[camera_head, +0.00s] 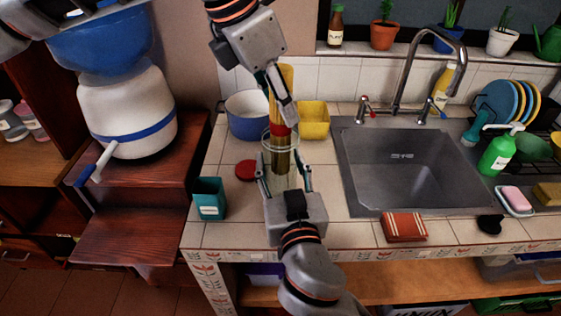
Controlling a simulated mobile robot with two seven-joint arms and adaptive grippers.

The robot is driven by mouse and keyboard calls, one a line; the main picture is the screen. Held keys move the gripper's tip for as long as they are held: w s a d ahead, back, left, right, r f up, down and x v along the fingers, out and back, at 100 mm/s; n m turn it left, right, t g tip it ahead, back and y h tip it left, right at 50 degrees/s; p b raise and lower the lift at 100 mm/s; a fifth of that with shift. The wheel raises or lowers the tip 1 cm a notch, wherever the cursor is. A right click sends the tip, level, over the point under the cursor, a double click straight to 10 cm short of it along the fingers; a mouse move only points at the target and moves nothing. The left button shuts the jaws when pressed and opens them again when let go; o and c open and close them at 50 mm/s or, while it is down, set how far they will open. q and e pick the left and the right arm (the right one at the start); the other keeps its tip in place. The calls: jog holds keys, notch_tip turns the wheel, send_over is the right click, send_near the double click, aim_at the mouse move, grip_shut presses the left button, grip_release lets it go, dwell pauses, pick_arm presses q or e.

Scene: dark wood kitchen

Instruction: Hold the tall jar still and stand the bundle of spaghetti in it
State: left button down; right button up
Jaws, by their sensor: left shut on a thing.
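The tall clear glass jar (281,183) stands on the tiled counter, its rim around the spaghetti bundle. The yellow bundle of spaghetti (287,75) is nearly upright, with a red band around it. Its lower part shows through the glass and appears to be inside the jar; I cannot tell whether it touches the bottom. My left gripper (283,112), coming from above, is shut on the bundle near the band. My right gripper (284,168), from the front, has one finger on each side of the jar; whether both fingers touch the glass is unclear.
A blue pot (247,116) and yellow container (313,120) stand close behind the jar. A red disc (246,173) and teal cup (209,198) are to the left. The sink (408,170) is to the right, with a folded red cloth (404,226) in front.

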pick_arm(q)
jog(key=shift+f, duration=1.15)
jog(key=c, duration=1.6)
grip_release()
jog(key=v, duration=1.2)
